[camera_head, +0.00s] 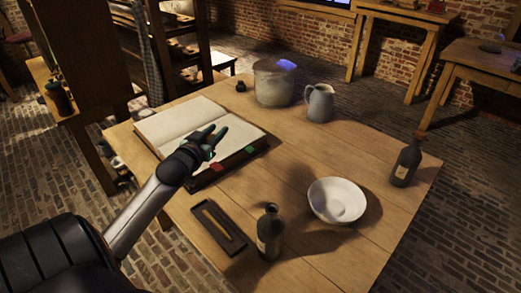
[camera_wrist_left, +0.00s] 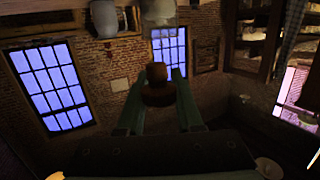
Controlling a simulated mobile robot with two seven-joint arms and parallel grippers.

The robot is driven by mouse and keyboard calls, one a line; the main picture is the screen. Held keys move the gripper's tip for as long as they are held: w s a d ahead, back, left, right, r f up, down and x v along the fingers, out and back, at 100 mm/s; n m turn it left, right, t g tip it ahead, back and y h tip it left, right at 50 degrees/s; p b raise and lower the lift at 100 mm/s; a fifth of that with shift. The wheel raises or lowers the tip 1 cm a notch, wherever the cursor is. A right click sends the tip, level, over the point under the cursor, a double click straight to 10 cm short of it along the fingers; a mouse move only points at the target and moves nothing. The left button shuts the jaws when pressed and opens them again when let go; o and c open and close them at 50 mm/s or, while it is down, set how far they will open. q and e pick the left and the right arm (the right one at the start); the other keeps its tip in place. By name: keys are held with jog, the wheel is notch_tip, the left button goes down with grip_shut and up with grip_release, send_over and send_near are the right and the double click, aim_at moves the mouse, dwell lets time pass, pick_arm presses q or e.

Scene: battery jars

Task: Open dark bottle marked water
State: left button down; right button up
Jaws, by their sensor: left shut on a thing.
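A dark bottle (camera_head: 270,232) with a pale label stands upright at the table's near edge. No stopper shows in its mouth. A second dark bottle (camera_head: 407,162) with a pale label stands upright at the right edge, with a reddish top. I cannot read either label. My left gripper (camera_head: 213,142) is above the open book, well away from both bottles. In the left wrist view, the gripper (camera_wrist_left: 158,103) is shut on a small brown cork-like stopper (camera_wrist_left: 156,74). My right gripper is not in view.
The open book (camera_head: 175,121) lies at the table's left. A white bowl (camera_head: 347,187) sits between the bottles. A dark narrow tray (camera_head: 207,236) lies left of the near bottle. A large pot (camera_head: 273,85) and a grey jug (camera_head: 320,103) stand at the back. The table's middle is clear.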

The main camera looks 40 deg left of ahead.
pick_arm(q)
jog(key=shift+w+a+f, duration=0.1)
jog(key=shift+w+a, duration=0.15)
jog(key=shift+a, duration=0.1)
jog(key=b, duration=0.4)
send_over(246, 148)
notch_tip(246, 148, down, 9)
jog(key=shift+s+f, duration=0.15)
jog(key=shift+w+f+b, duration=0.2)
jog(key=shift+f+b, duration=0.25)
jog(key=shift+f, duration=1.3)
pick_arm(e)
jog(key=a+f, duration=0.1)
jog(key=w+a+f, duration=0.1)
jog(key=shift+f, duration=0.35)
pick_arm(q)
jog(key=shift+f+b, duration=0.4)
jog(key=shift+f, duration=0.05)
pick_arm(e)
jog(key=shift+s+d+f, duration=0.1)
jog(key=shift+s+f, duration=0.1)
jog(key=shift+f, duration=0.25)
pick_arm(q)
jog(key=shift+s+f, duration=0.1)
